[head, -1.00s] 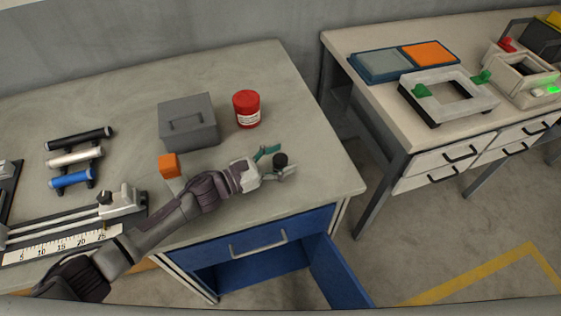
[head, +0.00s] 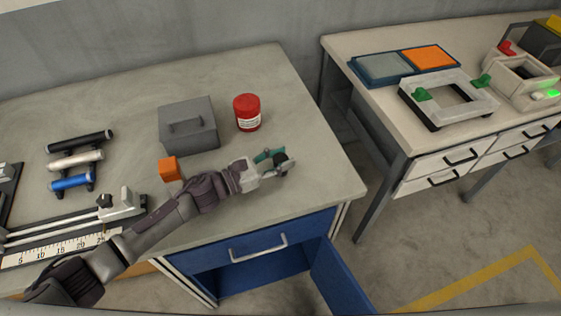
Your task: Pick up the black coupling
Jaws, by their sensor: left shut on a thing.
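The black coupling (head: 280,158) is a small dark cylinder near the right end of the left workbench. My left gripper (head: 279,162) is shut on it, with one finger on its far side and one on its near side. The gripper partly hides the coupling. I cannot tell whether the coupling still touches the bench top. My right gripper is not in the head view.
A grey lidded box (head: 189,126), a red jar (head: 247,112) and an orange cube (head: 170,169) stand near my left arm. A rail with a ruler (head: 62,246) and a rack of cylinders (head: 76,159) lie left. Below, a blue cabinet door (head: 340,276) hangs open.

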